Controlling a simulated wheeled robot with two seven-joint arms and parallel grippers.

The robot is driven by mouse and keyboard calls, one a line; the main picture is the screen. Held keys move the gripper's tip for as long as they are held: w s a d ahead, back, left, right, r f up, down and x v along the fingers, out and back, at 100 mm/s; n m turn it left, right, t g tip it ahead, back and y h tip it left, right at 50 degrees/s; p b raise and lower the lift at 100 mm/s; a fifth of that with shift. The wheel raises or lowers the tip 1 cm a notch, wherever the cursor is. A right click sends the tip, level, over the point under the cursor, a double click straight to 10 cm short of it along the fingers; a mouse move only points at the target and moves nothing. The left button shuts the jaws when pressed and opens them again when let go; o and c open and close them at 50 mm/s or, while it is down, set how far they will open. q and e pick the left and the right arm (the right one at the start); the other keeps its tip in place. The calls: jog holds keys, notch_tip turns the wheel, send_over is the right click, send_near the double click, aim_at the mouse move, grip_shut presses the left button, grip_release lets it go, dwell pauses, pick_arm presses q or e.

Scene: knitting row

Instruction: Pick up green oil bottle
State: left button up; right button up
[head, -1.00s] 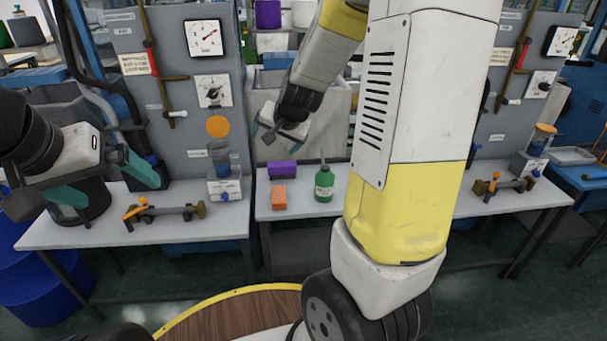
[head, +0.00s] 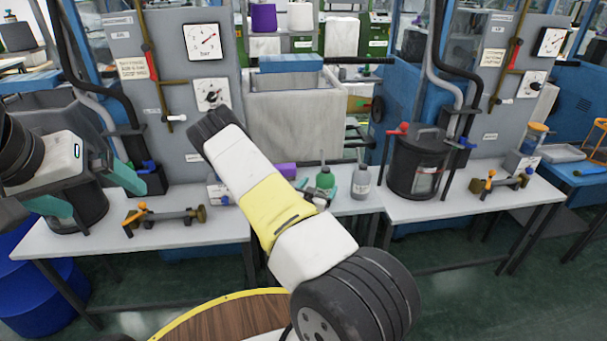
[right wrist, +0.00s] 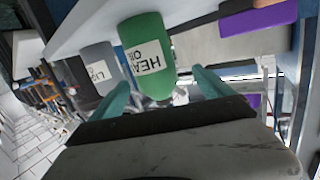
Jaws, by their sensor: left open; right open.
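The green oil bottle (head: 325,178) stands upright on the middle table, its lower part partly covered by my right arm and gripper in the head view. In the right wrist view the green bottle (right wrist: 148,60) shows large, with a white label, ahead of and between the two teal fingers. My right gripper (right wrist: 162,92) is open, with nothing clamped; I cannot tell whether the fingers reach past the bottle's sides. My left gripper (head: 95,194) is open and empty, over the left table.
A grey bottle (head: 361,182) stands just right of the green one, and a purple block (head: 286,170) is to its left. A black lidded pot (head: 418,163) stands further right. A valve fitting (head: 165,217) lies on the left table.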

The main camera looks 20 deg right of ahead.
jog(key=shift+d+f+n+t+h, duration=0.2)
jog(key=shift+f+n+t+h, duration=0.15)
jog(key=shift+n+t, duration=0.35)
jog(key=shift+f+x, duration=0.2)
jog(key=shift+x, duration=3.65)
jog(key=shift+s+d, duration=0.2)
jog(key=c, duration=1.7)
jog(key=shift+c, duration=0.4)
jog(key=shift+r, duration=0.15)
